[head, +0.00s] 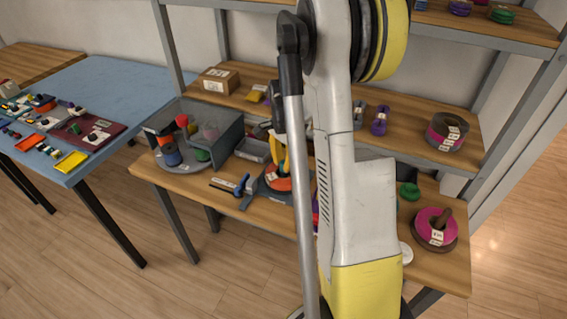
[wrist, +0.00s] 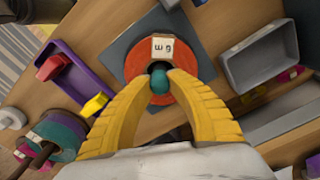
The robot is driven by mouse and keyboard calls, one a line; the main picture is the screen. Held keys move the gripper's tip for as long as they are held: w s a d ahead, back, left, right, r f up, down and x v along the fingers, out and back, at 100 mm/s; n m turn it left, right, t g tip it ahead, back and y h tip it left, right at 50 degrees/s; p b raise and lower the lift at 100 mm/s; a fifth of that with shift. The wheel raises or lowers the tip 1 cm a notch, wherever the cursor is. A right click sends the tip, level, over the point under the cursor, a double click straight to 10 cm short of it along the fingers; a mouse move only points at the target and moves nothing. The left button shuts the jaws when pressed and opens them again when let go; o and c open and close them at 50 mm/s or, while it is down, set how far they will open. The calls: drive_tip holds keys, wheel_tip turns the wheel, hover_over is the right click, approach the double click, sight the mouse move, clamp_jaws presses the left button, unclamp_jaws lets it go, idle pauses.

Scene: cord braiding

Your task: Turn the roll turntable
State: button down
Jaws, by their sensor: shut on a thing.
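An orange disc (wrist: 140,65) with a white "6 m" label lies on a dark grey square base (wrist: 118,47) in the wrist view. A small teal knob (wrist: 159,85) shows near its middle. My gripper (wrist: 160,76) has its two yellow fingers closed around this knob. In the head view the orange disc (head: 274,184) and my yellow fingers (head: 280,157) show beside my arm, which hides part of them. A round grey plate (head: 188,164) bearing coloured rolls sits partly inside a grey open-sided housing (head: 228,131) at the bench's left end. I cannot tell which is the roll turntable.
A grey tray (wrist: 262,62) lies right of the base. A purple tray (wrist: 82,82) and a labelled teal roll (wrist: 60,133) lie left. A magenta roll (head: 436,222) stands at the bench's right end. Shelves rise behind; a blue-topped table (head: 115,85) stands left.

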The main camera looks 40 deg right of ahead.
drive_tip(key=shift+m, duration=0.4)
idle(0.4)
drive_tip(key=c, duration=1.2)
unclamp_jaws()
wheel_tip(320, 180, up, 12)
